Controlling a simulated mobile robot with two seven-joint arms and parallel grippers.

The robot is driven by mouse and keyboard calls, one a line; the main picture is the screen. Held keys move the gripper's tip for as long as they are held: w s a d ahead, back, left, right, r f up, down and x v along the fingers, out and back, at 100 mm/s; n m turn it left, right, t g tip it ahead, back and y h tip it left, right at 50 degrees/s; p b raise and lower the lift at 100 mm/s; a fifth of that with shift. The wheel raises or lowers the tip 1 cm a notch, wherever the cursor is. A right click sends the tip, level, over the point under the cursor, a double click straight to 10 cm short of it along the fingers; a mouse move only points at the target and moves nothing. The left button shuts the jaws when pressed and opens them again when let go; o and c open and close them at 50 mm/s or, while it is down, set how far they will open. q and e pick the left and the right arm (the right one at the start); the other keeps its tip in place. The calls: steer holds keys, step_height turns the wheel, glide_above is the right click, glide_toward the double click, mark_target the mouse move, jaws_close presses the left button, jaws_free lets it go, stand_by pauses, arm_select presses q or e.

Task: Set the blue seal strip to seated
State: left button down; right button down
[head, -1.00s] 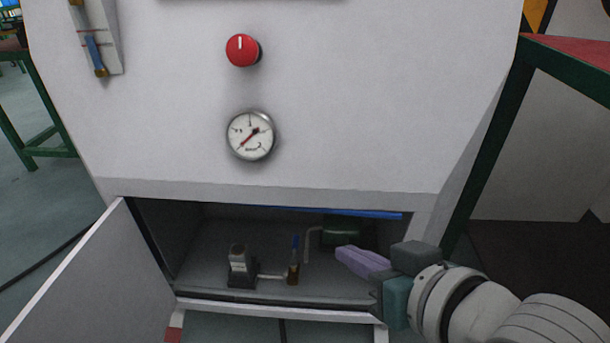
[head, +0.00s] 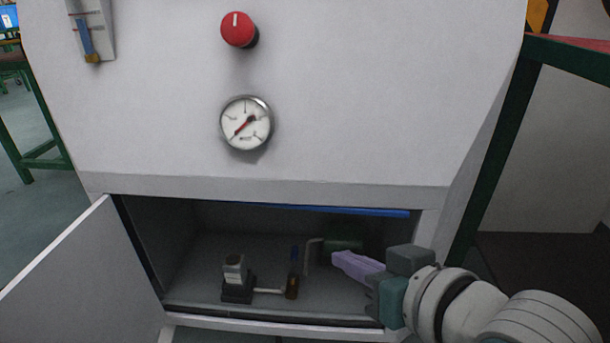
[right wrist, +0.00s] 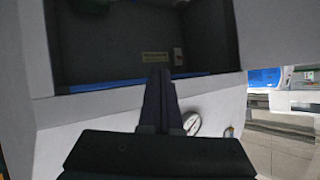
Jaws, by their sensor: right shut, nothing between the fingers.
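The blue seal strip (head: 345,210) runs along the upper edge of the open cabinet compartment, showing mostly on its right half and thinning out to the left. In the right wrist view the strip (right wrist: 105,86) shows as a blue line along the opening's edge, crossed by my fingers. Whether it stands proud of the edge is hard to tell. My right gripper (head: 336,260) has pale purple fingers, shut and empty, at the right of the opening, below the strip in the head view. Its fingers also show in the right wrist view (right wrist: 160,78). My left gripper is not in view.
The compartment door (head: 85,285) hangs open at the left. Inside are a small grey-black device (head: 236,280), a brown and blue valve (head: 293,275) and a green cylinder (head: 343,243). A gauge (head: 246,123) and red knob (head: 239,30) sit above. A green-framed table (head: 490,150) stands right.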

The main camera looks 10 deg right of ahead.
steer(key=w+d+b, duration=0.2)
steer(key=w+b, duration=0.1)
steer(key=w, duration=0.3)
steer(key=shift+w+d, duration=0.15)
steer(key=shift+w, duration=0.05)
stand_by(0.5)
stand_by(0.9)
stand_by(0.5)
steer(key=shift+w+d+b, duration=0.15)
steer(key=shift+w+b, duration=0.2)
steer(key=shift+w, duration=0.1)
